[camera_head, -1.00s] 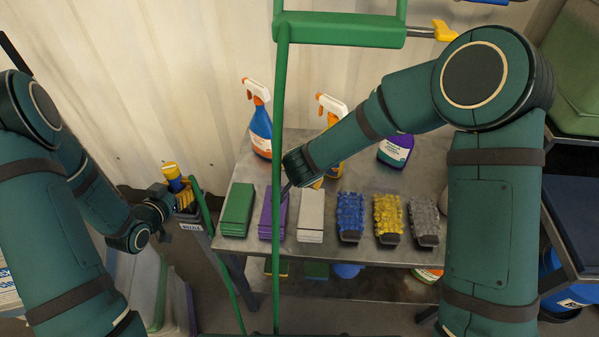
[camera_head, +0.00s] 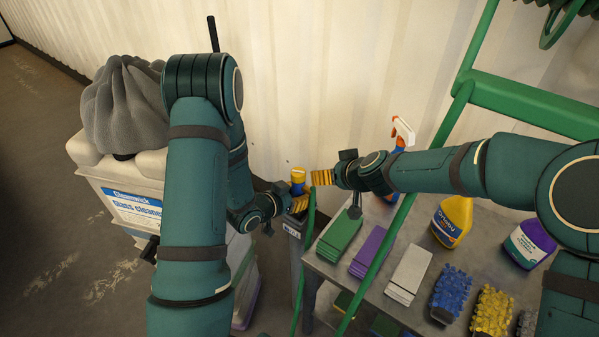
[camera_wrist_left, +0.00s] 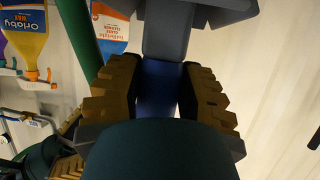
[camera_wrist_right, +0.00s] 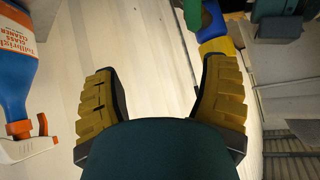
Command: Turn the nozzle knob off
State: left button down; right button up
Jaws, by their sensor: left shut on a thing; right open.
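The nozzle has a yellow knob (camera_head: 298,174) on top and a blue body below it, above a grey labelled holder (camera_head: 291,229). My left gripper (camera_head: 287,204) is shut on the nozzle's blue body, which shows between its yellow pads in the left wrist view (camera_wrist_left: 158,85). My right gripper (camera_head: 318,178) is open and empty, just to the right of the knob. In the right wrist view the yellow knob (camera_wrist_right: 218,46) shows beyond the tip of the right-hand finger, not between the pads. The lower nozzle is hidden by the left gripper.
A slanting green frame (camera_head: 415,175) stands right of the holder. The metal table (camera_head: 325,263) bears green, purple and grey pads, brushes and bottles, including an orange-topped spray bottle (camera_head: 402,132). A white container (camera_head: 120,180) with a grey cloth stands left. The wall is close behind.

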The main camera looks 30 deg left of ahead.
aim_at(298, 172)
jog(key=s+a+n+g, duration=0.1)
jog(key=a+n, duration=0.1)
jog(key=s+a+r+n, duration=0.1)
jog(key=a+n, duration=0.1)
jog(key=s+a+n+g, duration=0.1)
jog(key=a+n, duration=0.1)
jog(key=n, duration=0.1)
jog(key=shift+s+r+g, duration=0.15)
jog(key=shift+s+g, duration=0.15)
jog(key=shift+s, duration=0.05)
jog(key=s+a+r+n+t+h, duration=0.1)
jog(key=a+r+n+h, duration=0.1)
jog(key=n+h, duration=0.5)
jog(key=s+a+r+n+t+h, duration=0.1)
jog(key=r+n+h, duration=0.1)
jog(key=n, duration=0.8)
jog(key=shift+w+x, duration=0.1)
jog(key=shift+x, duration=1.65)
jog(key=shift+w+x, duration=0.15)
jog(key=shift+x, duration=1.6)
jog(key=shift+r, duration=0.1)
jog(key=c, duration=1.2)
